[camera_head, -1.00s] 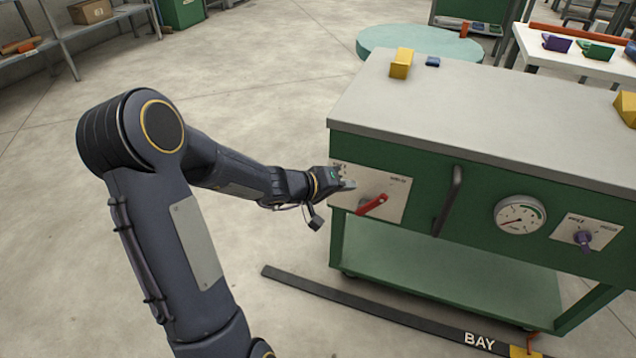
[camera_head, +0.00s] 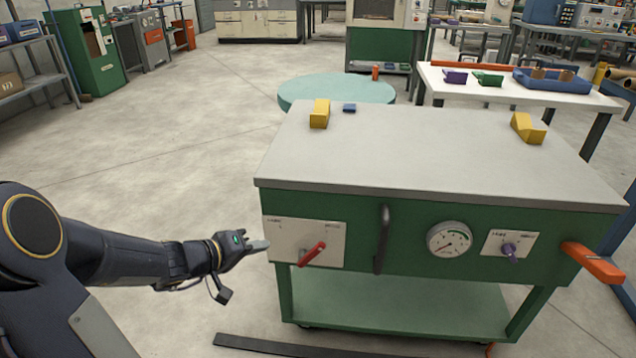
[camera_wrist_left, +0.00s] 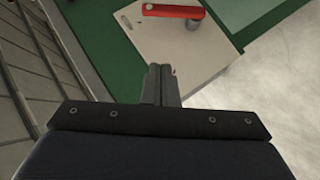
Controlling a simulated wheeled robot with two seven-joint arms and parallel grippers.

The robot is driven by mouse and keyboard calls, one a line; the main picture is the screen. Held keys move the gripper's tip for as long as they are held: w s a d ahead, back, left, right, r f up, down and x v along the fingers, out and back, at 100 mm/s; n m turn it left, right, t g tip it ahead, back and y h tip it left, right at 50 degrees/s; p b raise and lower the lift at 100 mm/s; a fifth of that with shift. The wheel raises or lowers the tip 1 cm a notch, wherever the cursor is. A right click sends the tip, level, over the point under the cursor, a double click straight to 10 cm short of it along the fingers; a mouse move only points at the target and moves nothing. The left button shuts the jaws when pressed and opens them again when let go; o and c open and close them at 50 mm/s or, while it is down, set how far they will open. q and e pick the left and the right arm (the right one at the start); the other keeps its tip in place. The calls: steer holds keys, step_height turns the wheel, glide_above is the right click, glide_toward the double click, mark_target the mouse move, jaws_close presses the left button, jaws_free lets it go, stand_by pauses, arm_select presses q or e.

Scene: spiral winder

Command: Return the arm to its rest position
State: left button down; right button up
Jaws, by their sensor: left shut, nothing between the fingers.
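My left arm (camera_head: 130,255) comes in from the left in the head view. Its gripper (camera_head: 262,245) is shut and empty, just left of the cart's white plate (camera_head: 284,240) with the red lever (camera_head: 313,253). The fingers do not hold the lever. In the left wrist view the shut fingers (camera_wrist_left: 161,85) point toward the plate (camera_wrist_left: 185,50), and the red lever (camera_wrist_left: 172,11) shows beyond them. I cannot tell whether the fingertips touch the plate. My right gripper is not in view.
The green cart (camera_head: 340,235) has a grey top (camera_head: 420,150), a black handle (camera_head: 382,238), a gauge (camera_head: 450,239), a purple knob (camera_head: 509,251) and an orange bar (camera_head: 593,262) at its right. A round teal table (camera_head: 335,92) stands behind. Open floor (camera_head: 170,160) lies to the left.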

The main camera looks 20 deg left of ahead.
arm_select(q)
steer(key=s+d+r+m+g+h, duration=0.1)
steer(key=s+d+r+m+g, duration=0.2)
steer(key=s+d, duration=0.45)
steer(key=s+d+r+m+g+h, duration=0.1)
steer(key=s+d+r+m+g, duration=0.1)
steer(key=s+d+r, duration=0.4)
steer(key=s+f+g+y, duration=0.1)
steer(key=s+f+y, duration=0.25)
steer(key=s, duration=0.55)
step_height(320, 180, up, 25)
steer(key=a+p, duration=0.1)
steer(key=p, duration=2.5)
steer(key=shift+a+r+m, duration=0.15)
steer(key=shift+m, duration=0.15)
steer(key=shift+w, duration=0.1)
